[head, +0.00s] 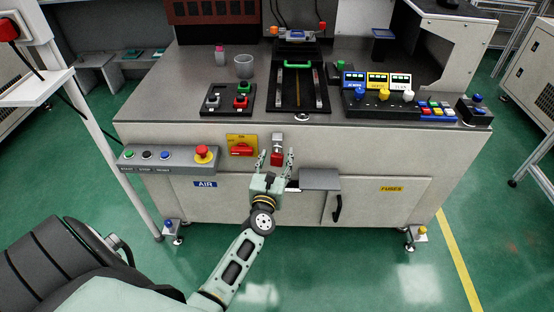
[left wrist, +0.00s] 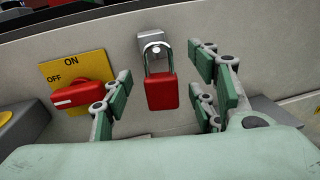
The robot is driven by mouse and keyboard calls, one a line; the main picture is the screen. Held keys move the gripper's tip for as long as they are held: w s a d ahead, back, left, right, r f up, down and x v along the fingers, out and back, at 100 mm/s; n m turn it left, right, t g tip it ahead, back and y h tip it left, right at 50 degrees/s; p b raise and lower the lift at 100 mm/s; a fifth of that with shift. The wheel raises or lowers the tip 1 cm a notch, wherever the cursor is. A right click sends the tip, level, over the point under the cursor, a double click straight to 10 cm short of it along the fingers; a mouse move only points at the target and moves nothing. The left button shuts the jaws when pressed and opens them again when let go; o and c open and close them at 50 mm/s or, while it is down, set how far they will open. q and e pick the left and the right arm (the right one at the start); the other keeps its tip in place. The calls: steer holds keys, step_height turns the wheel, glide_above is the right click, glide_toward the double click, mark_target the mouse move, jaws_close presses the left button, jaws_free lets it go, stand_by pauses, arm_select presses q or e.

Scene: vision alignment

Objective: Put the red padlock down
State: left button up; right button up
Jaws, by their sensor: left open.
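The red padlock (left wrist: 161,92) hangs upright by its silver shackle from a metal hasp (left wrist: 150,44) on the cabinet front. It also shows in the head view (head: 277,159), just below the hasp (head: 277,140). My left gripper (head: 271,158) is open in front of it. In the left wrist view the fingers of my left gripper (left wrist: 164,90) stand on both sides of the padlock, with visible gaps to it. My right gripper is not in view.
Left of the padlock is a red rotary switch (head: 242,150) on a yellow ON/OFF plate. A grey button box (head: 170,158) sits further left. A small grey shelf (head: 320,180) juts out at the right. The worktop above holds a cup (head: 244,66) and control panels.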

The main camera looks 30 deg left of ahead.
arm_select(q)
steer(key=shift+w+a, duration=0.1)
steer(key=shift+w, duration=0.1)
jaws_close()
stand_by(0.4)
